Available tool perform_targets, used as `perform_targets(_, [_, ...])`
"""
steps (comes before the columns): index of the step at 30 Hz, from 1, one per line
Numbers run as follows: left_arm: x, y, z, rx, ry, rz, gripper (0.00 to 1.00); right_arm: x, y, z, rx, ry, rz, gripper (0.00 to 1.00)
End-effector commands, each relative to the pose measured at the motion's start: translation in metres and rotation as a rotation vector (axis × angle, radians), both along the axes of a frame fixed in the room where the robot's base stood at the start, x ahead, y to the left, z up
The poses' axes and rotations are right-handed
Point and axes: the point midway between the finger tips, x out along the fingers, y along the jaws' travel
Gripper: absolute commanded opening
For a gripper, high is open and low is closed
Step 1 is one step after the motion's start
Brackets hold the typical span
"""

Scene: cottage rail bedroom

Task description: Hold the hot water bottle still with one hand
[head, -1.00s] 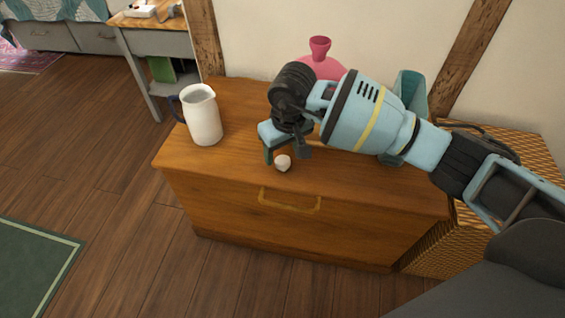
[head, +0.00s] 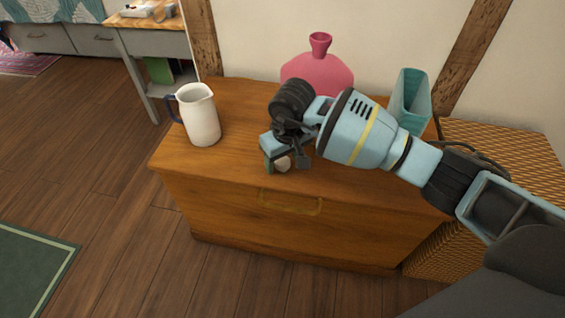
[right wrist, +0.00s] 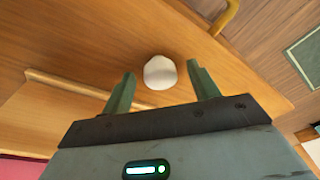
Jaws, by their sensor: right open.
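The pink hot water bottle (head: 318,72) stands against the wall at the back of the wooden chest, its neck up. My right arm covers its lower part. My right gripper (head: 283,165) is open, low over the front of the chest top, well in front of the bottle. A small white round object (right wrist: 160,72) lies between and just beyond its two fingers in the right wrist view; it also shows beside the fingers in the head view (head: 283,166). A pink patch (right wrist: 18,168) at the lower left of the wrist view looks like the bottle. My left gripper is not in view.
A white jug (head: 201,118) with a dark handle stands on the left of the chest (head: 240,185). A teal open container (head: 411,98) stands at the back right, behind my arm. A woven box (head: 510,150) stands right of the chest.

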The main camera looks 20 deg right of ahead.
Motion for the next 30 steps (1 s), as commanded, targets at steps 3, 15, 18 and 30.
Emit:
perform_targets(3, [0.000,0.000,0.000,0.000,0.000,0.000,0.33,0.000,0.000,0.000,0.000,0.000,0.000,0.48])
perform_targets(15, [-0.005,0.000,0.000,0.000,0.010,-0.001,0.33,0.000,0.000,0.000,0.000,0.000,0.000,0.12])
perform_targets(18, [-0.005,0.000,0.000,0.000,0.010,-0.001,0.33,0.000,0.000,0.000,0.000,0.000,0.000,0.12])
perform_targets(30, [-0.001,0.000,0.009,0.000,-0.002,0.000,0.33,0.001,0.000,0.025,-0.001,-0.004,0.000,0.12])
